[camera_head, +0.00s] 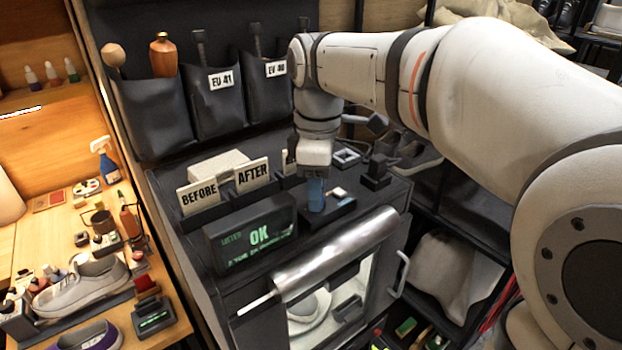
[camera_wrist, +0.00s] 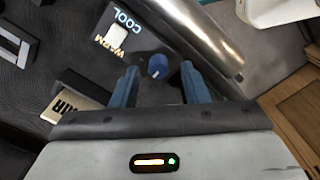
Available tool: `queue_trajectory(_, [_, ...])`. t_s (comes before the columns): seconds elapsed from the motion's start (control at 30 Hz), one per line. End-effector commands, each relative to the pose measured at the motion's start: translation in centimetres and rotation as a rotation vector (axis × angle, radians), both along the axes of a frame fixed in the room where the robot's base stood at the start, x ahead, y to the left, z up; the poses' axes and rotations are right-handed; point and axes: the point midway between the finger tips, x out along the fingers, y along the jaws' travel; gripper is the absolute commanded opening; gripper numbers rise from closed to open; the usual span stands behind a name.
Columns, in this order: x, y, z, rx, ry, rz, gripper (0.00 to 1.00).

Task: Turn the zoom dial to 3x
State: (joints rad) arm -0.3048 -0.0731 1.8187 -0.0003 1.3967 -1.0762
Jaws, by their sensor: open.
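A round blue dial (camera_wrist: 157,66), which I take to be the zoom dial, shows in the wrist view on a dark panel. It has a small pale mark on its face; no zoom numbers are readable. My gripper (camera_wrist: 156,88) is open, with its blue fingers on either side of the dial and slightly short of it in the picture. I cannot tell whether they touch it. In the head view my gripper (camera_head: 316,194) points down at the panel on top of the dark cabinet, and the dial is hidden there.
A pale switch (camera_wrist: 117,37) marked COOL and WARM sits beside the dial. An OK display (camera_head: 252,238) and BEFORE (camera_head: 199,194) and AFTER (camera_head: 252,174) signs stand left of my gripper. A shiny metal cylinder (camera_head: 335,250) lies along the cabinet's front edge.

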Motion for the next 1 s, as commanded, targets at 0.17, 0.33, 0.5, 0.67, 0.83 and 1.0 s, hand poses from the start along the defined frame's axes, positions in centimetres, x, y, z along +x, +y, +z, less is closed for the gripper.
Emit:
queue_trajectory(0.17, [0.0, 0.0, -0.6, 0.000, -0.001, -0.001, 0.41])
queue_trajectory(0.33, [0.0, 0.0, -0.6, 0.000, -0.001, -0.002, 0.41])
queue_trajectory(0.5, [0.0, 0.0, -0.6, 0.001, -0.001, -0.002, 0.27])
queue_trajectory(0.67, [0.0, -0.1, -0.6, 0.001, -0.001, -0.002, 0.14])
queue_trajectory(0.83, [0.0, 0.0, -0.6, 0.000, 0.000, -0.002, 0.00])
queue_trajectory(1.0, [0.0, 0.3, -0.6, 0.001, 0.001, -0.005, 0.00])
